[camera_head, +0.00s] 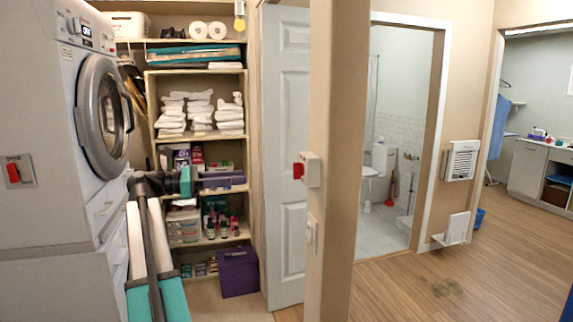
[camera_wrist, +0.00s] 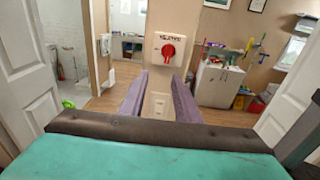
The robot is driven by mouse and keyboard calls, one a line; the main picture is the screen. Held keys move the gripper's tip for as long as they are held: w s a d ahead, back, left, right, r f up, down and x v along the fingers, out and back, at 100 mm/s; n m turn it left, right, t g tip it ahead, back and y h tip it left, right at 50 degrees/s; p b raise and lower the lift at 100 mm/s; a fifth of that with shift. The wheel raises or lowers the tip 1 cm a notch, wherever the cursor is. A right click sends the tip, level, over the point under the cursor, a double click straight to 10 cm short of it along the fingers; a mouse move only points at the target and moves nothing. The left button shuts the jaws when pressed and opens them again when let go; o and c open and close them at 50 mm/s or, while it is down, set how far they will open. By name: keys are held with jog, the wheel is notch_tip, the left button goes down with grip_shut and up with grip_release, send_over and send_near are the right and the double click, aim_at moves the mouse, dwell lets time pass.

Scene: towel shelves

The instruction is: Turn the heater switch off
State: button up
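A red rotary switch (camera_wrist: 171,50) on a cream plate is on the end of a wall straight ahead in the wrist view. Small dark lettering above the knob is too blurred to read surely. In the head view its red knob (camera_head: 299,171) shows side-on at the wall's left edge. My gripper (camera_wrist: 160,76) has its two purple fingers apart, with nothing between them. They point toward the wall, just below the knob in the picture. In the head view my gripper (camera_head: 243,182) is left of the switch, with a gap between. The knob's exact setting is unclear.
A plain cream plate (camera_wrist: 157,104) sits below the switch. Another red switch (camera_head: 18,172) is on the grey panel beside the washing machine (camera_head: 103,110). Towel shelves (camera_head: 201,135) stand behind my arm. A white door (camera_head: 287,150) is behind the wall post.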

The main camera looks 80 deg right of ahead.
aim_at(298, 171)
jog(key=s+r, duration=0.2)
jog(key=r, duration=0.1)
jog(key=shift+a+g+y, duration=0.15)
jog(key=shift+g+y, duration=0.15)
jog(key=shift+g, duration=0.1)
jog(key=shift+s, duration=0.1)
jog(key=p+x, duration=0.3)
jog(key=x, duration=1)
jog(key=shift+s, duration=0.2)
jog(key=shift+f, duration=0.15)
